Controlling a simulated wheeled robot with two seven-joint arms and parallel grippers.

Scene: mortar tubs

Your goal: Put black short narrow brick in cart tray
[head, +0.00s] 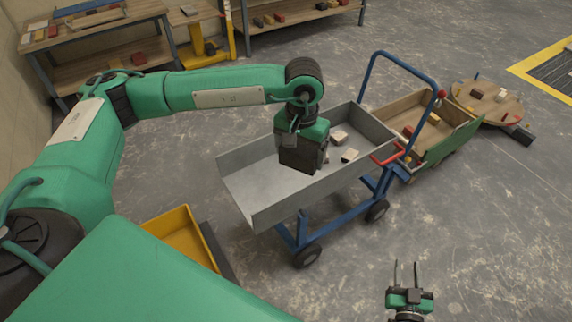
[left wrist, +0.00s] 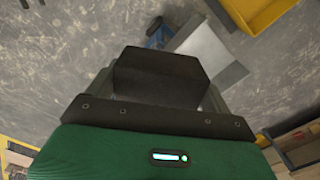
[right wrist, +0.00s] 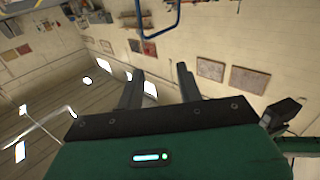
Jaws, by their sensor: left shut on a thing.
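My left gripper (head: 301,160) is shut on the black short narrow brick, a dark block (left wrist: 158,76) that fills the space between the fingers in the left wrist view. In the head view the gripper hangs in front of the grey cart tray (head: 247,188) on the blue-framed cart, overlapping its middle. The height of the brick over the tray cannot be told. Two pale blocks (head: 349,155) (head: 339,137) lie in the tray, right of the gripper. My right gripper (head: 406,268) is open and empty, low in the head view; its parted fingers show in the right wrist view (right wrist: 160,85).
A green-sided wooden cart (head: 440,135) with several small bricks stands right of the tray. A round wooden board (head: 487,101) lies behind it. A yellow bin (head: 183,236) sits left of the cart. A workbench (head: 95,22) stands at the back left. Floor at right is clear.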

